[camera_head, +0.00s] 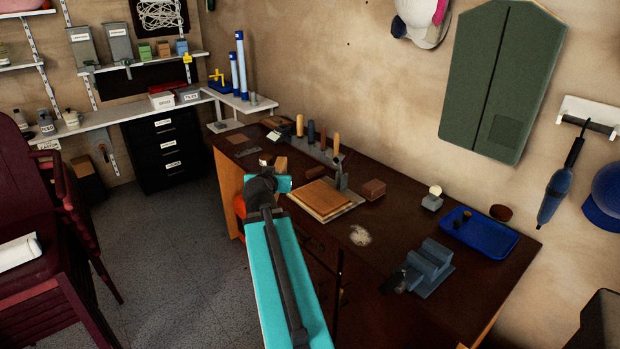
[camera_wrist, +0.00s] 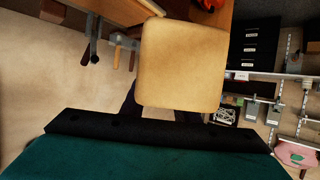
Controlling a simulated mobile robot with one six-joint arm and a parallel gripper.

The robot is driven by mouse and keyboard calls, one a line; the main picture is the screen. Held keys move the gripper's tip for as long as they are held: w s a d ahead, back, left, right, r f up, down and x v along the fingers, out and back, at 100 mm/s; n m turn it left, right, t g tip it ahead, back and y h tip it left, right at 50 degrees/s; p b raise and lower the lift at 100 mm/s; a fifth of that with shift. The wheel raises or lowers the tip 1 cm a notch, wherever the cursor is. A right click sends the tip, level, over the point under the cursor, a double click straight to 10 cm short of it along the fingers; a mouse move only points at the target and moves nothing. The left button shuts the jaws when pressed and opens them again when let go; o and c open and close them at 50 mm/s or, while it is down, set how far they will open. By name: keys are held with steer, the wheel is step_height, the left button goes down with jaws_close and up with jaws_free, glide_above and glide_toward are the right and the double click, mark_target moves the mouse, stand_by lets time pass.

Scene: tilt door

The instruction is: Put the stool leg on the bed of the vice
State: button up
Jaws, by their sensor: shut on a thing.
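The stool leg is a pale wooden piece (camera_wrist: 180,65) that fills the middle of the wrist view, seen close and almost end-on. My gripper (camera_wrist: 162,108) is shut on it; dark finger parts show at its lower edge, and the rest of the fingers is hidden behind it. In the head view the wood (camera_head: 281,163) shows small beyond my wrist, above the left front part of the workbench. The blue-grey vice (camera_head: 428,265) stands at the bench's front right, well away from my gripper. Its bed is small and partly hidden by its jaws.
On the dark workbench (camera_head: 385,225) are a wooden board (camera_head: 322,198), a brown block (camera_head: 374,189), and a blue tray (camera_head: 478,232) behind the vice. A tool rack (camera_head: 320,153) stands along the back. Dark red chairs (camera_head: 45,225) are at the left.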

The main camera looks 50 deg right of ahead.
steer(key=w+a+r+n+t+y+p, duration=0.25)
steer(key=w+a+r, duration=0.35)
steer(key=a, duration=0.6)
steer(key=w+a+r+n+t+y+p, duration=0.1)
steer(key=w+a+r+n+y+p, duration=0.2)
steer(key=w+a, duration=0.65)
steer(key=w+a+r+n+t+y+p, duration=0.25)
steer(key=w+a+r, duration=0.25)
steer(key=a, duration=0.9)
steer(key=w+a+r+n+y+p, duration=0.1)
steer(key=a+r+p, duration=0.1)
steer(key=a, duration=0.5)
steer(key=w+a+r+n+y+p, duration=0.1)
steer(key=a+r+n+y+p, duration=0.1)
steer(key=a, duration=0.6)
steer(key=shift+a+r+n+y, duration=0.2)
steer(key=shift+r+n+y, duration=0.1)
steer(key=shift+r, duration=0.2)
steer(key=shift+s, duration=0.1)
